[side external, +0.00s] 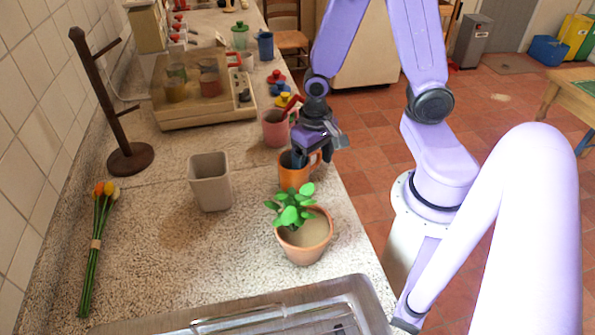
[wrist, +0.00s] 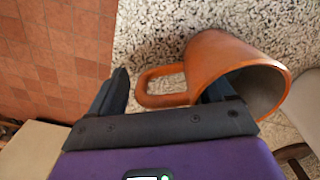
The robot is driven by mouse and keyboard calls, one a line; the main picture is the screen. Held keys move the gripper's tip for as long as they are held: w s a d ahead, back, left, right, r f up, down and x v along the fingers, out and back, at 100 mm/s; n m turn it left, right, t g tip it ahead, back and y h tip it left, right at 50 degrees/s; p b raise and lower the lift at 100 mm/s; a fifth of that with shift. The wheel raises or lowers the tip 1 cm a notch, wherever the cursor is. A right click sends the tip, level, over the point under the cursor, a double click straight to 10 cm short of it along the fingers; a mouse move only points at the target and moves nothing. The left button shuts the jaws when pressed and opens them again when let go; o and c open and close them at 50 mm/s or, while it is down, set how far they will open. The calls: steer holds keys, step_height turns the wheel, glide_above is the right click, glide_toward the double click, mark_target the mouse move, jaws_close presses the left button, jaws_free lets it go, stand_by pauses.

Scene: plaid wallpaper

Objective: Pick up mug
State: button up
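The orange mug (side external: 292,178) stands on the speckled counter near its right edge, just behind the potted plant in the side view. In the wrist view the mug (wrist: 225,60) is at the upper right, with its dark inside showing and its loop handle pointing left. My gripper (side external: 318,153) is at the mug's rim on the handle side. In the wrist view my gripper (wrist: 167,86) is open, with the handle between its fingers. The right finger overlaps the mug's mouth and seems to reach inside it; the left finger is apart from the handle. Contact cannot be told.
A potted plant (side external: 303,238) stands close in front of the mug. A beige square pot (side external: 210,182) is to the left, a pink cup (side external: 274,128) behind.

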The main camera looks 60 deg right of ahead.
mark_target(283, 164)
steer(key=c, duration=1.2)
steer(key=shift+r, duration=0.15)
steer(key=shift+c, duration=0.2)
steer(key=shift+r, duration=4.65)
steer(key=n, duration=0.1)
steer(key=w+a+f+n, duration=0.1)
steer(key=n, duration=0.1)
steer(key=shift+a, duration=0.15)
steer(key=a+f+n, duration=0.1)
steer(key=n, duration=0.2)
steer(key=w+a+f+n, duration=0.1)
steer(key=n, duration=0.2)
steer(key=w+a+f+n, duration=0.1)
steer(key=a+f+n, duration=0.1)
steer(key=n, duration=0.3)
steer(key=a+f+n, duration=0.1)
steer(key=n, duration=0.1)
steer(key=f+n, duration=0.1)
steer(key=n, duration=0.1)
steer(key=shift+w+a, duration=0.3)
